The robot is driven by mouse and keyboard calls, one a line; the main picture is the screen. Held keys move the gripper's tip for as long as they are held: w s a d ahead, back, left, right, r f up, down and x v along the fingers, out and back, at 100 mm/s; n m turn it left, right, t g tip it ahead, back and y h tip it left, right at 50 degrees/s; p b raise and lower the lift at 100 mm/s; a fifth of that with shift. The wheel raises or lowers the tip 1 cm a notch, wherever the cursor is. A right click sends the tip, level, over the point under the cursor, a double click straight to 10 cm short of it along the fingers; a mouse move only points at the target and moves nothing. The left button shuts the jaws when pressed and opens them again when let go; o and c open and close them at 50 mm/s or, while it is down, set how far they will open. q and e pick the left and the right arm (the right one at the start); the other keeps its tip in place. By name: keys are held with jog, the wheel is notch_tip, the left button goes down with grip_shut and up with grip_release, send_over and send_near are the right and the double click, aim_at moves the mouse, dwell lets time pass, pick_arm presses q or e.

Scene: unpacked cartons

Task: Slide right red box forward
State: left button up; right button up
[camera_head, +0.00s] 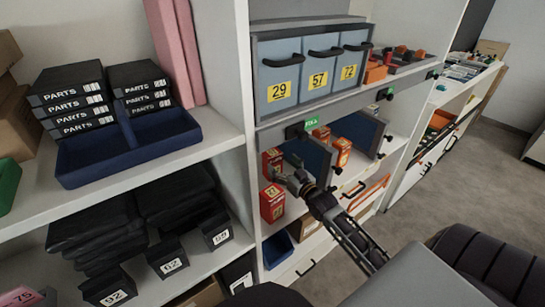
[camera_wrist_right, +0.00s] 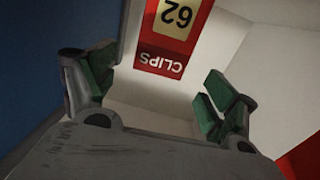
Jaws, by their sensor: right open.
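My right gripper (camera_head: 288,179) reaches into the middle shelf bay, beside a near red box (camera_head: 272,205) at the shelf's front left. Another red box (camera_head: 272,160) stands deeper on the left. Two orange-red boxes stand farther right, one beyond the blue divider (camera_head: 341,152) and one behind it (camera_head: 322,133). In the right wrist view the jaws (camera_wrist_right: 155,100) are open and empty, with green pads. Ahead of them is a red box marked CLIPS and 62 (camera_wrist_right: 163,62), upside down in the picture and apart from the pads. My left gripper is not in view.
A dark blue divider (camera_head: 311,163) stands close right of the gripper; its blue wall fills the wrist view's left (camera_wrist_right: 30,60). Numbered grey bins (camera_head: 280,73) sit on the shelf above. A red surface (camera_wrist_right: 303,158) shows at the wrist view's lower right.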

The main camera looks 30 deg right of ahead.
aim_at(276, 159)
jog(key=shift+w, duration=0.65)
jog(key=shift+w+b, duration=0.3)
jog(key=shift+w, duration=2.7)
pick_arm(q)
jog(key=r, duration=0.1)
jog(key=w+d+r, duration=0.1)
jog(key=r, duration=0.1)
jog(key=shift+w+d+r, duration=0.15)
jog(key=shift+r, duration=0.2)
pick_arm(e)
jog(key=shift+w, duration=0.1)
jog(key=shift+c, duration=0.4)
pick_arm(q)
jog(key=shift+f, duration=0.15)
pick_arm(e)
jog(key=c, duration=1.2)
